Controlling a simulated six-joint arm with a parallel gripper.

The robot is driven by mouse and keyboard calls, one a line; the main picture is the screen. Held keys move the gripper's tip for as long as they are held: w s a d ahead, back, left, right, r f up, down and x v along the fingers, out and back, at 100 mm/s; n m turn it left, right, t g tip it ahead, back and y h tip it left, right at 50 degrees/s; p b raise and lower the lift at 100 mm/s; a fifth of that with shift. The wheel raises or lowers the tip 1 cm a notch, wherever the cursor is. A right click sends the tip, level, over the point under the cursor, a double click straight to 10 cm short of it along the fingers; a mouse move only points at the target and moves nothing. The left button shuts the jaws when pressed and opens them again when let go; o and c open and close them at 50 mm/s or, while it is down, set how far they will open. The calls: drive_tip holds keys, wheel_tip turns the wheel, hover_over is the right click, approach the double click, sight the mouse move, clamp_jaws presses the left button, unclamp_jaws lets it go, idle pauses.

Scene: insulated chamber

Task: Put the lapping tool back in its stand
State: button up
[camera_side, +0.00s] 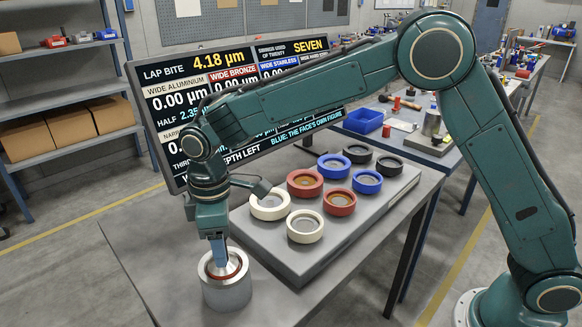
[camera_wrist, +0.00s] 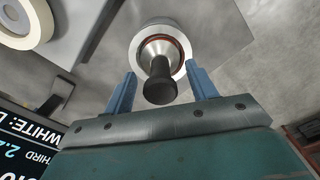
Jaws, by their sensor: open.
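The lapping tool, with a black knob (camera_wrist: 160,86) and a flared silver body, sits inside a round silver stand (camera_side: 227,293) at the table's front left. A thin red ring shows around the tool inside the stand's rim (camera_wrist: 140,40). My gripper (camera_side: 219,262) points down over the stand in the side view, its fingers hiding most of the tool. In the wrist view my gripper (camera_wrist: 160,68) is open, with one blue finger on each side of the knob. Gaps show between knob and fingers, so nothing is gripped.
A raised grey slab (camera_side: 262,248) right of the stand bears several white, red, blue and black rings. A large display board (camera_side: 160,120) stands behind my forearm. A blue bin (camera_side: 363,120) is on a farther bench. Bare tabletop (camera_side: 150,235) lies left of the stand.

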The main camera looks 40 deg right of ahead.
drive_tip(key=shift+r, duration=0.15)
wheel_tip(320, 180, up, 14)
drive_tip(key=shift+f, duration=0.2)
idle(0.4)
drive_tip(key=s+d+r+m+t, duration=0.1)
drive_tip(key=s+d+r+m, duration=0.2)
drive_tip(key=s+d, duration=0.4)
drive_tip(key=s+d+r+m+t, duration=0.2)
drive_tip(key=s+d+r, duration=0.15)
drive_tip(key=d, duration=0.55)
drive_tip(key=s+d+f+m+t, duration=0.1)
drive_tip(key=s+d+f+m, duration=0.2)
drive_tip(key=s, duration=0.5)
drive_tip(key=s+d+f+m+t, duration=0.1)
drive_tip(key=s+d+f+m, duration=0.2)
drive_tip(key=s+d, duration=0.3)
drive_tip(key=shift+s+d+f+t, duration=0.15)
drive_tip(key=shift+s+f+t, duration=0.15)
drive_tip(key=shift+s, duration=0.95)
